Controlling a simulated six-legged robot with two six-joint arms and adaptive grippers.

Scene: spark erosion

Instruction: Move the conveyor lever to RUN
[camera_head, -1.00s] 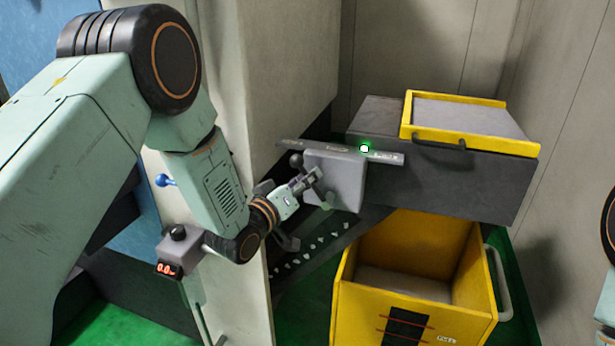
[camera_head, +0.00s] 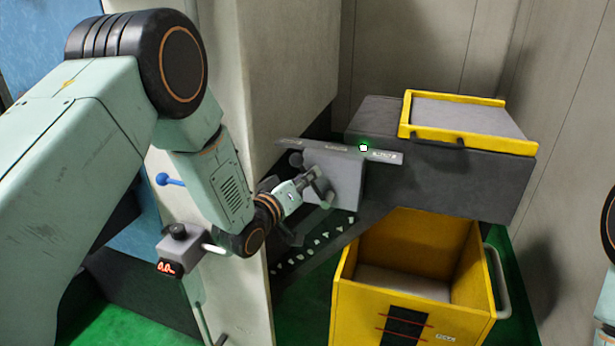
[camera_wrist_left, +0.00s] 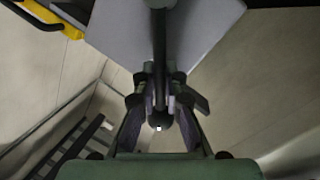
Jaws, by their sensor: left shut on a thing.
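The conveyor lever is a dark rod with a round black knob (camera_wrist_left: 160,118), seen end-on in the left wrist view. It stands out from a grey control box (camera_head: 343,182) under a grey label plate (camera_head: 330,147); the plate's lettering is too small to read. My left gripper (camera_head: 312,182) is at the front of this box, its fingers closed on the lever. In the left wrist view its two fingers (camera_wrist_left: 160,110) lie on either side of the rod near the knob. A green lamp (camera_head: 363,147) is lit on the plate. My right gripper is not seen.
A yellow bin (camera_head: 385,308) stands below right of the control box. A grey housing with a yellow-framed top (camera_head: 470,145) is behind it. The sloping conveyor (camera_head: 312,247) carries small pale pieces. A pale panel (camera_head: 240,290) stands beside my left arm, with a small display box (camera_head: 178,250).

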